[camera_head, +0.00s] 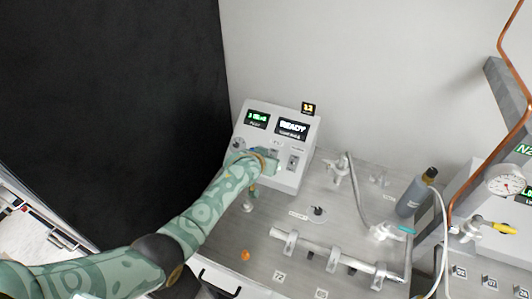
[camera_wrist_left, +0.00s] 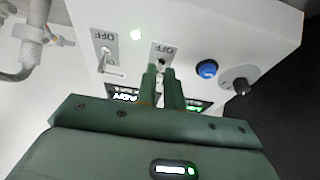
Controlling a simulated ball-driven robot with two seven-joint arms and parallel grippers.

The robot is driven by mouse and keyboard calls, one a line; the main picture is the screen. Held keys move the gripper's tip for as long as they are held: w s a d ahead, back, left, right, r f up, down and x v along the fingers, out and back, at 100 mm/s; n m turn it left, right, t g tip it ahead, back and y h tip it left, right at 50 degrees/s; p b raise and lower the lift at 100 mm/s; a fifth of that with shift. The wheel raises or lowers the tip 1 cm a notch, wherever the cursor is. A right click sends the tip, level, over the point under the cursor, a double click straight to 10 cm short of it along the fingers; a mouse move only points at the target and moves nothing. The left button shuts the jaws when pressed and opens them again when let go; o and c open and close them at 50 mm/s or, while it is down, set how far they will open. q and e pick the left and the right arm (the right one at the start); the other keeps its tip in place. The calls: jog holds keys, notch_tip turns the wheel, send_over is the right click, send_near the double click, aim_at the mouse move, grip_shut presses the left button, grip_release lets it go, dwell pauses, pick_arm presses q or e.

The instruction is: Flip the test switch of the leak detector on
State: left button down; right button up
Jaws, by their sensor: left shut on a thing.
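The leak detector (camera_head: 270,118) is a white box on the bench. Its left display is green and its right one reads READY. In the left wrist view its front panel (camera_wrist_left: 185,25) appears upside down. It has two toggle switches with OFF labels. One toggle switch (camera_wrist_left: 161,66) is between the fingertips of my left gripper (camera_wrist_left: 162,72), which is shut on it. The other toggle switch (camera_wrist_left: 105,55) is apart from the gripper; it also shows in the head view (camera_head: 292,162). I cannot read which is the test switch. In the head view my left gripper (camera_head: 270,165) covers the middle of the panel.
Metal pipework (camera_head: 335,258), a grey bottle (camera_head: 412,197) and an orange piece (camera_head: 245,255) are on the bench. A black panel (camera_head: 110,100) stands at left.

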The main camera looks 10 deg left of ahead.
pick_arm(q)
jog(key=shift+w+d+r+g+p, duration=0.15)
jog(key=shift+w+r+g+p, duration=0.25)
jog(key=shift+r+g+p, duration=0.35)
jog(key=shift+w+f+g+y, duration=0.2)
jog(key=shift+g+y, duration=0.1)
jog(key=shift+g, duration=0.35)
jog(key=shift+w+g+b, duration=0.2)
jog(key=shift+g+b, duration=0.2)
jog(key=g+b, duration=0.1)
jog(key=b, duration=0.2)
jog(key=shift+w+d+g+b, duration=0.1)
jog(key=shift+w+g+b, duration=0.2)
jog(key=shift+g+b, duration=0.1)
jog(key=shift+w+r+g+y+b, duration=0.2)
jog(key=shift+g+b, duration=0.2)
jog(key=shift+b, duration=0.5)
jog(key=shift+w+r+g+y+b, duration=0.15)
jog(key=shift+g+b, duration=0.25)
jog(key=shift+b, duration=0.5)
pick_arm(e)
jog(key=shift+s+f, duration=0.15)
jog(key=shift+f, duration=1.3)
jog(key=shift+s+f, duration=0.1)
jog(key=shift+f, duration=1.3)
pick_arm(q)
jog(key=shift+s, duration=0.1)
jog(key=c, duration=1.5)
grip_release()
